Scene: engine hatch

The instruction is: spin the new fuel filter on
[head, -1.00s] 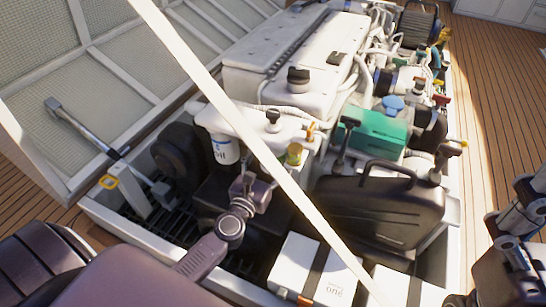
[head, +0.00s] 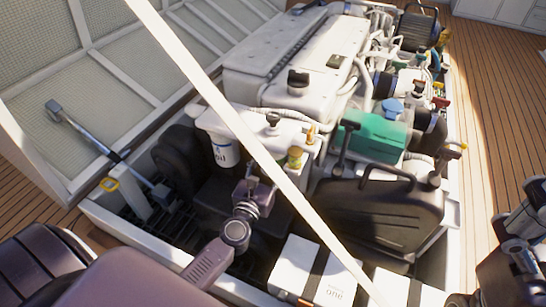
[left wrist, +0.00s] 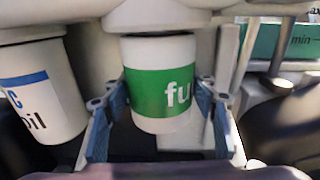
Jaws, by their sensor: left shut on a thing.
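The white fuel filter with a green band lettered "fu" (left wrist: 160,85) hangs upright under a white housing (left wrist: 150,20) in the left wrist view. Its top meets the housing's underside; I cannot tell how firmly it is seated. My left gripper (left wrist: 160,112) is shut on the filter, one blue-grey finger on each side. In the head view my left gripper (head: 262,192) is below the white filter bracket (head: 265,125), and the filter is hidden there. My right gripper (head: 522,228) is at the right edge, partly cut off, its jaws unclear.
The white oil filter (head: 223,152) hangs just left of the fuel filter. A pale diagonal bar (head: 225,110) crosses the head view. A black jerrycan (head: 380,212) and white boxes (head: 315,272) stand on the right and front.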

